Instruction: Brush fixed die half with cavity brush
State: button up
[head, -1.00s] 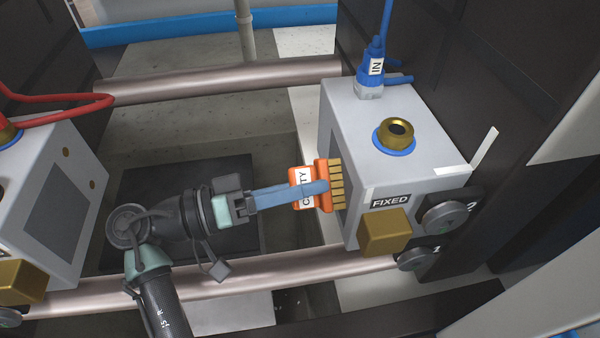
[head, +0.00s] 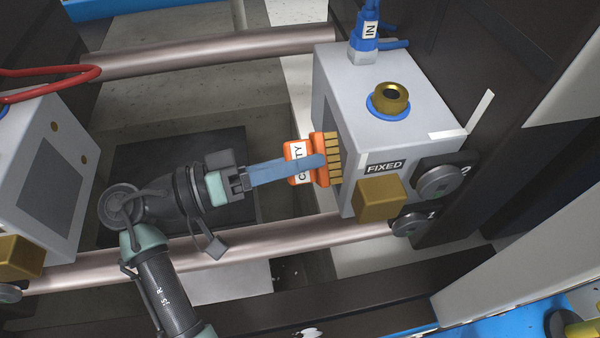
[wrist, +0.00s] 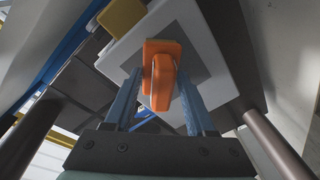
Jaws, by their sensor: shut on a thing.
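The fixed die half (head: 420,108) is a grey block labelled FIXED on the right in the head view. Its dark cavity face points left. The cavity brush (head: 300,163) is orange with a white label and tan bristles (head: 334,157). The bristles are at the cavity face and appear to touch it; exact contact is hard to tell. My gripper (head: 305,166), with long blue fingers, is shut on the brush. In the wrist view the orange brush (wrist: 162,75) sits between the fingers, in front of the die face (wrist: 205,60), hiding the bristles.
The other die half (head: 70,160) stands at the left with a red hose (head: 60,70). Steel tie bars run behind (head: 200,53) and in front (head: 310,234) of my arm. A blue hose fitting (head: 363,42) and brass block (head: 378,197) stick out from the fixed half.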

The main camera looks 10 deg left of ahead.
jog(key=shift+w+a, duration=0.2)
jog(key=shift+w, duration=0.4)
jog(key=shift+w+a+f+b, duration=0.1)
jog(key=shift+w+a+b, duration=0.2)
jog(key=shift+w+b, duration=0.35)
jog(key=shift+w+a+b, duration=0.25)
jog(key=shift+w+b, duration=0.3)
jog(key=shift+b, duration=0.05)
jog(key=shift+w+a+b, duration=0.25)
jog(key=shift+w+b, duration=0.05)
jog(key=shift+w, duration=0.2)
jog(key=b+v, duration=0.1)
jog(key=v, duration=0.5)
jog(key=shift+w+a, duration=0.2)
jog(key=shift+w, duration=0.15)
jog(key=shift+b+v, duration=0.7)
jog(key=shift+v, duration=0.75)
jog(key=shift+w+a, duration=0.15)
jog(key=shift+w, duration=0.05)
